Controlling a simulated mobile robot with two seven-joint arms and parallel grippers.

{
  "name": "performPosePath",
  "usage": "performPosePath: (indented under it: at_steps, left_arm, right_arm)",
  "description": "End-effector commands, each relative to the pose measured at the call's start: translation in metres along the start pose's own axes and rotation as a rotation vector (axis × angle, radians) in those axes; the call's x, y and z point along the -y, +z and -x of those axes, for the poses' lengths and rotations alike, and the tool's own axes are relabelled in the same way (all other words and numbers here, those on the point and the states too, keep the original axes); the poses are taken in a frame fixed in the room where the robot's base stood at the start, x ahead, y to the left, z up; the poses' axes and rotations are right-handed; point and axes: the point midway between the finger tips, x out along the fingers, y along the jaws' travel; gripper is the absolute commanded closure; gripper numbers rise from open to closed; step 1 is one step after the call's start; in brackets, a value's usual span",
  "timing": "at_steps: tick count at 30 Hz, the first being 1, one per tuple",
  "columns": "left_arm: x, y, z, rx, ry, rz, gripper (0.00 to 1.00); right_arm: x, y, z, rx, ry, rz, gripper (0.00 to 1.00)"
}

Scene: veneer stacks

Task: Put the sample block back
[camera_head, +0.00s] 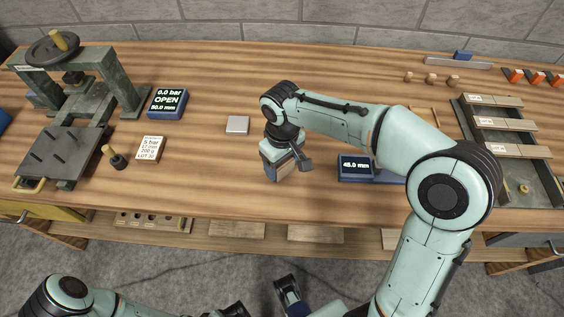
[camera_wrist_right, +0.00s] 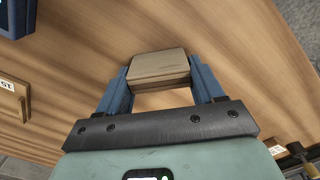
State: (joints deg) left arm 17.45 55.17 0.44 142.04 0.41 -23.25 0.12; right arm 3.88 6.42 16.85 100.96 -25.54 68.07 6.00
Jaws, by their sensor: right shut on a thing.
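The sample block (camera_wrist_right: 158,66), a wooden block with a pale tan top, sits between the two blue fingers of my right gripper (camera_wrist_right: 160,88) in the right wrist view. In the head view my right gripper (camera_head: 281,165) points down at the middle of the table, and the block (camera_head: 287,172) shows partly below it. The gripper is shut on the block. I cannot tell whether the block touches the tabletop. Part of my left gripper (camera_head: 290,290) shows low in the head view, off the table's front; its jaw state is unclear.
A small grey plate (camera_head: 237,125) lies left of the right gripper. A blue gauge (camera_head: 355,167) reading 45.0 mm stands to its right, partly behind my arm. A press (camera_head: 75,85), a display (camera_head: 168,102) reading OPEN and a card (camera_head: 149,149) are left. A tray (camera_head: 545,183) with labelled wooden strips is right.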

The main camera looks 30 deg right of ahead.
Motion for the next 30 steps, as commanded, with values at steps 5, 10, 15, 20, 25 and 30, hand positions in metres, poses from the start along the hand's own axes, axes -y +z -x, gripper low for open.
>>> performPosePath:
  at_steps: [5, 10, 15, 20, 25, 30]
  left_arm:
    - [0.000, 0.000, 0.000, 0.000, 0.000, 0.000, 0.57]
    - [0.000, -0.001, -0.001, -0.001, 0.001, 0.000, 0.57]
    - [0.000, -0.001, -0.001, -0.002, 0.001, 0.000, 0.57]
    - [0.000, -0.001, -0.001, -0.001, 0.001, 0.000, 0.57]
    - [-0.001, 0.001, 0.002, 0.002, 0.000, 0.000, 0.57]
    - [-0.002, 0.004, 0.006, 0.010, -0.001, 0.000, 0.57]
  right_arm:
    - [0.000, 0.000, 0.000, -0.001, 0.000, 0.000, 0.67]
    - [0.000, 0.000, -0.003, 0.000, 0.000, 0.001, 0.67]
    - [0.000, 0.000, -0.003, 0.000, 0.000, 0.001, 0.07]
    - [0.000, 0.000, -0.003, 0.000, 0.000, 0.001, 0.07]
    - [0.000, 0.000, 0.005, -0.002, 0.001, 0.000, 0.07]
    - [0.001, -0.001, 0.035, -0.005, 0.000, 0.001, 0.07]
